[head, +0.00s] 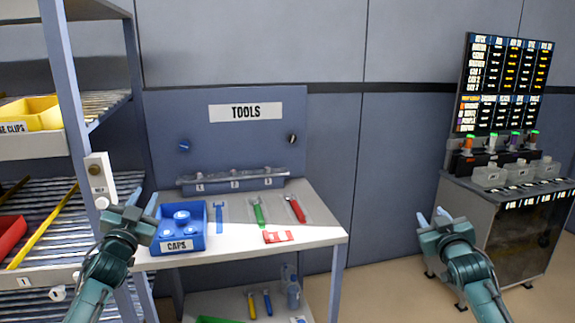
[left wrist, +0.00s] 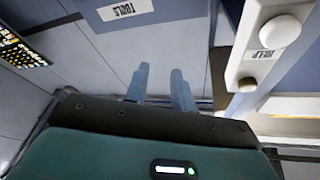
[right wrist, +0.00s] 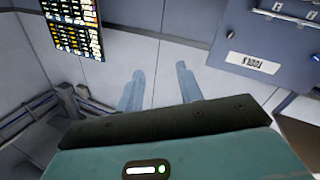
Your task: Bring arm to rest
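My left gripper (head: 128,203) is raised at the left, in front of the shelf rack and left of the blue caps bin. In the left wrist view its two fingers (left wrist: 160,70) stand apart with nothing between them. My right gripper (head: 434,217) is raised over open floor, between the tool table and the grey cabinet. In the right wrist view its fingers (right wrist: 158,70) are apart and empty. Both arms reach forward from the bottom of the head view.
The tool table (head: 310,232) holds the blue caps bin (head: 180,244), several tools and a red-and-white item (head: 278,236). The shelf rack (head: 72,120) with a help box (head: 98,180) stands close to my left gripper. A cabinet (head: 520,235) with bottles stands at right.

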